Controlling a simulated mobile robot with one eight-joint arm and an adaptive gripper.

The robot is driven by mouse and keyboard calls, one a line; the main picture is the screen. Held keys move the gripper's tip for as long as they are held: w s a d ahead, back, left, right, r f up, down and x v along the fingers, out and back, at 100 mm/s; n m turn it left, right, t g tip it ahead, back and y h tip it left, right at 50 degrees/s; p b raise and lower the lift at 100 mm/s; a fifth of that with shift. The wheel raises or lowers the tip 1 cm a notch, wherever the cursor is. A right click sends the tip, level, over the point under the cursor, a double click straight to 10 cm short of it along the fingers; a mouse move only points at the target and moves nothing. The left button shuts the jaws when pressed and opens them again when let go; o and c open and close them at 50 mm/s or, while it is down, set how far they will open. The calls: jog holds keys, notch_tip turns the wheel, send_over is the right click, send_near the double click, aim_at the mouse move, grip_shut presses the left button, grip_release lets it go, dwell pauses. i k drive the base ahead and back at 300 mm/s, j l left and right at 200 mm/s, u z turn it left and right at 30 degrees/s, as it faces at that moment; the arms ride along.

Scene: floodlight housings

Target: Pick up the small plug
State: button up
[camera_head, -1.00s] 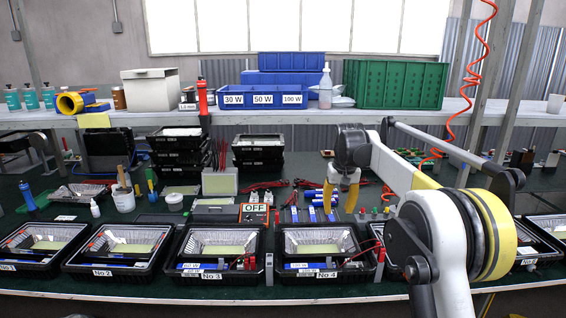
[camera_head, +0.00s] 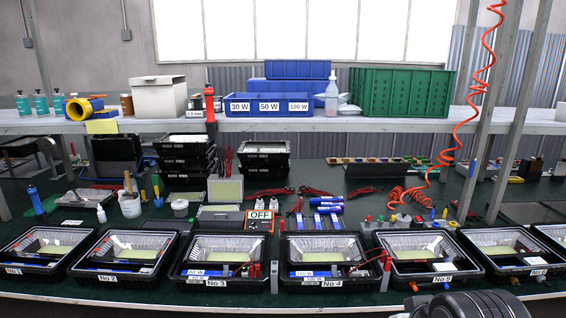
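I cannot tell for sure which item is the small plug. Several tiny coloured pieces, red, green and blue, stand on the bench behind housing No 5, among them a small red piece (camera_head: 368,219). An orange cap-like piece (camera_head: 413,286) shows at the front edge of housing No 5 (camera_head: 470,272). My gripper is out of view. Only a dark rounded part of my arm shows at the bottom right, so what the gripper holds cannot be seen.
Black floodlight housings, including No 3 (camera_head: 183,274) and No 4 (camera_head: 354,275), line the front edge. An orange coiled hose (camera_head: 464,135) hangs at right. Blue bins (camera_head: 268,105) stand on the shelf.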

aim_at(383, 252)
jog(key=i+l, duration=0.8)
jog(key=l, duration=0.1)
